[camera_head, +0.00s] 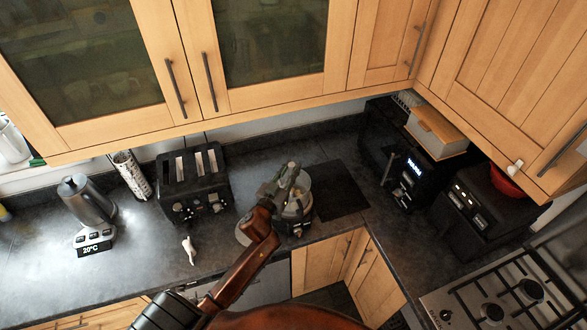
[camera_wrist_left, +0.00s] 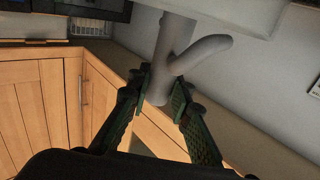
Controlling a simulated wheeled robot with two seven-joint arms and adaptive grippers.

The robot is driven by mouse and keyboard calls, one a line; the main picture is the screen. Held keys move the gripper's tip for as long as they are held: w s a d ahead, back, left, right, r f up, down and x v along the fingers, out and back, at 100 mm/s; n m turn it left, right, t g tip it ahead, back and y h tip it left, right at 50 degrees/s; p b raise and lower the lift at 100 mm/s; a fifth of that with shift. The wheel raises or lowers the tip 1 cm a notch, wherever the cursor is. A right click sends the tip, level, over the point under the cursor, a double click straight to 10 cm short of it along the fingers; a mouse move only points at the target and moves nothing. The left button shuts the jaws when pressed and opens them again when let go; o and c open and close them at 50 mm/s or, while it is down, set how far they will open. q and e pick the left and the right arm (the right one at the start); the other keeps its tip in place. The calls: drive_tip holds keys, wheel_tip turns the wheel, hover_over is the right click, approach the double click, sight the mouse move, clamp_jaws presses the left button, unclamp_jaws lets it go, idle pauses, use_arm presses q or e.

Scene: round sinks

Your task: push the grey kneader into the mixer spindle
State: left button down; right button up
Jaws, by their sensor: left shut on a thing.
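The grey kneader (camera_wrist_left: 176,52) shows in the left wrist view as a pale shaft with a curved side arm. My left gripper (camera_wrist_left: 160,88) is shut on its lower end, with a green-padded finger on each side. The kneader's top reaches a pale surface at the picture's top; whether it touches or sits in the spindle cannot be told. In the head view my left gripper (camera_head: 270,188) is at the left side of the mixer (camera_head: 300,208), close to its upper part. The spindle is hidden, and the kneader is not clear there. My right gripper is not in view.
A small white object (camera_head: 188,250) lies on the counter left of the mixer. A toaster (camera_head: 193,183) and a kettle (camera_head: 87,203) stand further left. A dark coffee machine (camera_head: 405,170) and a hob (camera_head: 505,300) are at the right. Wall cabinets (camera_head: 265,60) overhang the counter.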

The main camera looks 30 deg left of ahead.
use_arm(q)
drive_tip(key=shift+a, duration=0.1)
drive_tip(key=shift+s+r, duration=0.2)
drive_tip(key=shift+s, duration=0.05)
drive_tip(key=shift+w+f, duration=0.1)
drive_tip(key=shift+f, duration=0.55)
drive_tip(key=shift+f+b, duration=0.7)
drive_tip(key=shift+b, duration=0.05)
wheel_tip(320, 180, down, 2)
drive_tip(key=shift+f+b, duration=0.15)
drive_tip(key=shift+b, duration=0.7)
drive_tip(key=shift+f+b, duration=0.35)
drive_tip(key=shift+f, duration=0.2)
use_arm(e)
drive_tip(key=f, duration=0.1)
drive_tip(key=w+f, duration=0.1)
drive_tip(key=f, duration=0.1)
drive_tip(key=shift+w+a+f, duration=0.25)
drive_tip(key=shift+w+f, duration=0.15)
